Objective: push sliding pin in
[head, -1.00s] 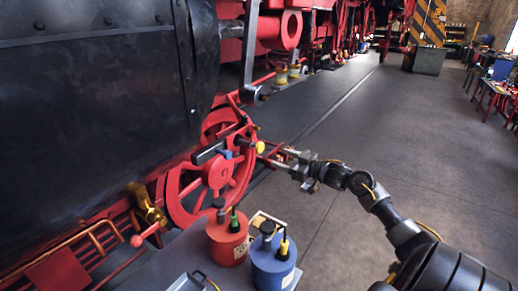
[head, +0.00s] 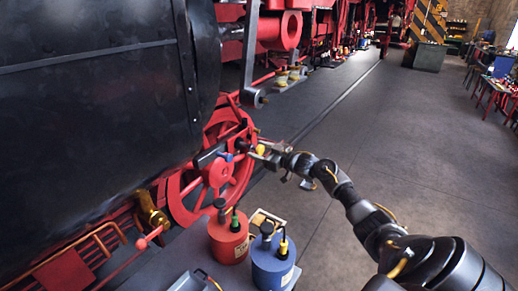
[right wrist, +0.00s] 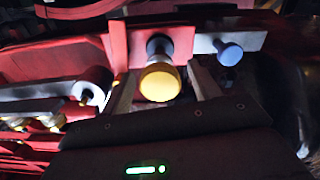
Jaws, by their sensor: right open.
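A pin with a round yellow knob (head: 260,149) sticks out beside the red spoked wheel in the head view. In the right wrist view the yellow knob (right wrist: 160,82) is in the middle, on a short dark shaft in front of a red plate (right wrist: 190,42). My right gripper (head: 266,151) is at the knob. Its two fingers (right wrist: 163,90) stand apart, one on each side of the knob, with visible gaps. A blue knob (right wrist: 228,53) sits to the right of the yellow one; it also shows in the head view (head: 229,157). My left gripper is not in view.
The red wheel (head: 188,199) and the black boiler (head: 90,110) fill the left. A red can (head: 228,240) and a blue can (head: 272,266) stand on a grey surface in front.

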